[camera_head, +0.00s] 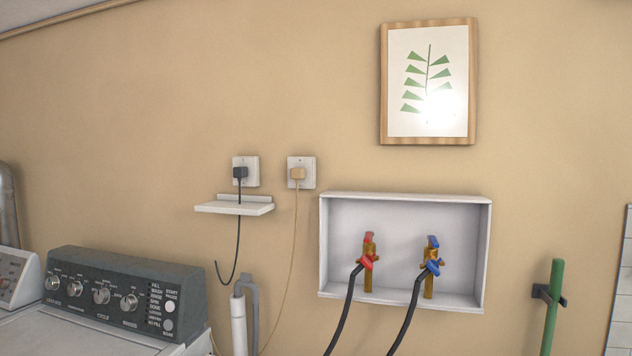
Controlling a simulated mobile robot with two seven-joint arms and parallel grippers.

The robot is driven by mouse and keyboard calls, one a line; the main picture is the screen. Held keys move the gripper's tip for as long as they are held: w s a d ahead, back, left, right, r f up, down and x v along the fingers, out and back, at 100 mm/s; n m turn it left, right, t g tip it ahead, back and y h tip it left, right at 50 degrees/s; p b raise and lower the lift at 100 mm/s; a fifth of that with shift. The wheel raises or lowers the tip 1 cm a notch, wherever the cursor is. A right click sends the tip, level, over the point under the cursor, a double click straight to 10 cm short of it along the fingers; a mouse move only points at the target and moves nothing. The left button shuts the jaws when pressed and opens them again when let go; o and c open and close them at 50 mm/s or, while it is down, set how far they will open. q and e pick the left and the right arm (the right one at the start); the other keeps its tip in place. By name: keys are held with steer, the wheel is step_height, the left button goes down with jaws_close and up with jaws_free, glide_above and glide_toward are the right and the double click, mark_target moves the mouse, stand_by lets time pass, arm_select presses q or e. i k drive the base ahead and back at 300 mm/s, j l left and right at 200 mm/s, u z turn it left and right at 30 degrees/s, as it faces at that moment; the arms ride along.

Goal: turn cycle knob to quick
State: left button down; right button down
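The washer's dark grey control panel (118,270) stands at the lower left, with several silver knobs in a row. Right of the knobs is a column of small stage labels and two round buttons, the upper one (169,306) marked START. Neither of my grippers is in view, and nothing touches the knob.
A second white appliance (16,278) stands at the far left. A white shelf (235,207), two outlets with cords, and a grey-white standpipe (239,318) are right of the panel. A recessed box (330,245) holds red and blue valves with hoses. The space above the panel is clear.

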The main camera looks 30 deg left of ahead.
mark_target(103, 295)
steer(key=k+u, duration=0.15)
steer(key=u, duration=1.95)
steer(key=i+j+u, duration=0.1)
steer(key=j+u, duration=0.35)
steer(key=i+j+u, duration=0.2)
steer(key=u, duration=0.25)
steer(key=i+j+u, duration=0.25)
steer(key=j+u, duration=0.15)
